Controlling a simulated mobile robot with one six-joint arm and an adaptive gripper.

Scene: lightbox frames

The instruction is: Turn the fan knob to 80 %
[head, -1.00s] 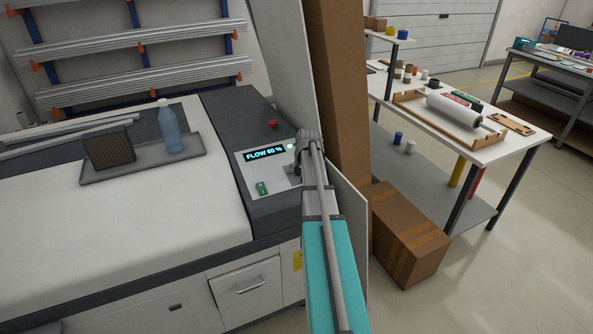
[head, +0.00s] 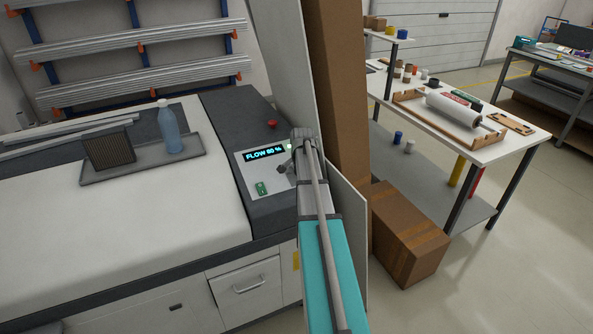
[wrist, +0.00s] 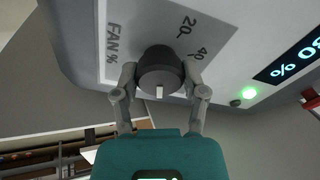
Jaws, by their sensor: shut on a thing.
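The fan knob (wrist: 160,70) is a dark round knob with a white pointer mark, on a pale panel printed FAN %, 20 and 40. In the wrist view the mark points down toward my gripper's palm, and the rest of the scale is hidden. My gripper (wrist: 160,78) has one finger on each side of the knob and is shut on it. In the head view my gripper (head: 287,168) is at the right side of the control panel (head: 249,180) and hides the knob. The lit display (head: 264,152) appears to read FLOW 80 %.
A green switch (head: 262,188) and a red button (head: 272,124) are near the panel. A tray (head: 100,177) with a blue bottle (head: 171,128) and a dark filter block (head: 110,149) lies on the machine. An upright cardboard piece (head: 341,90) stands close right of my arm.

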